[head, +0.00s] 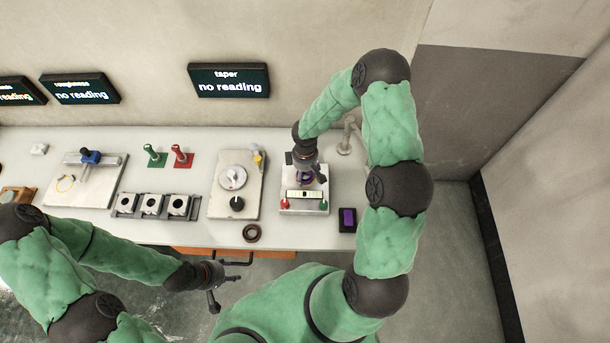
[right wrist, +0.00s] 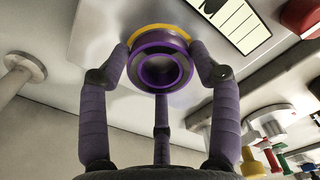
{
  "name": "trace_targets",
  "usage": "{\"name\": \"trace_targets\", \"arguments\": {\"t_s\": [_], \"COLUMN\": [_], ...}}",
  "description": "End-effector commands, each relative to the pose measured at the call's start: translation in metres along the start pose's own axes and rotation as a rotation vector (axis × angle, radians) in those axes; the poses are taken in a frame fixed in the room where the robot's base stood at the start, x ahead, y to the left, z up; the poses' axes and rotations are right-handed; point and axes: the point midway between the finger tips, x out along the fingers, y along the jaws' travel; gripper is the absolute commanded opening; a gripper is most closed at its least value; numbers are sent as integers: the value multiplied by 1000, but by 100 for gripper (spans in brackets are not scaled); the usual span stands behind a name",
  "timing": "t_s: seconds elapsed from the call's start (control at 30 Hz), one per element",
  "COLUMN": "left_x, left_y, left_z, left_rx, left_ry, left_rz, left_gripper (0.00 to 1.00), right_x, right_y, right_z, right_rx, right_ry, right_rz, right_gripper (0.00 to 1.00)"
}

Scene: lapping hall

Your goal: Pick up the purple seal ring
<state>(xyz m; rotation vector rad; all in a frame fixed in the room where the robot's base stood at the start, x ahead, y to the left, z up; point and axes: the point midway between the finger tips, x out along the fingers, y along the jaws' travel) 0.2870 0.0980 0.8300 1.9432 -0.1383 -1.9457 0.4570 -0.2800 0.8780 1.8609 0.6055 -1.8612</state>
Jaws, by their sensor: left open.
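The purple seal ring (right wrist: 160,68) is in the right wrist view, its round opening facing the camera, with a yellow band behind its upper edge. The fingers of my right gripper (right wrist: 162,62) are closed around it, their tips against its sides. In the head view my right gripper (head: 308,177) is over the white station at the back right, and a bit of purple shows between its fingers. Whether the ring touches the surface behind it is hard to tell. My left gripper (head: 214,287) is open and empty, in front of the bench edge.
The white station (head: 303,208) has red and green knobs. A dark box with a purple top (head: 347,218) lies right of it, and a dark brown ring (head: 251,232) near the bench's front edge. A dial plate (head: 234,196) and several square blocks (head: 152,205) stand left.

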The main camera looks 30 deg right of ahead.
Motion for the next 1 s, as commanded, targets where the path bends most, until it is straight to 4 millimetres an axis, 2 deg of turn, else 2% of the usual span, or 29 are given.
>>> {"name": "trace_targets", "arguments": {"t_s": [0.03,0.07,0.17,0.2,0.57,0.77,1.0], "left_x": [0,0,0,0,-1,-4,-6], "left_y": [0,0,0,0,0,2,2], "left_z": [0,0,0,0,0,0,0], "left_rx": [0,0,0,0,0,0,0], "left_ry": [0,0,0,0,0,0,0], "left_rz": [0,0,0,0,0,0,0], "left_gripper": [51,51,51,51,51,51,51], "right_x": [0,0,0,0,-6,-34,-75], "right_y": [0,0,0,0,0,1,-29], "right_z": [0,0,0,0,0,-1,19], "right_rx": [0,0,0,0,-1,0,-2], "right_ry": [0,0,0,0,0,3,3], "right_rz": [0,0,0,0,1,4,3], "right_gripper": [37,28,25,20,20,20,20]}}
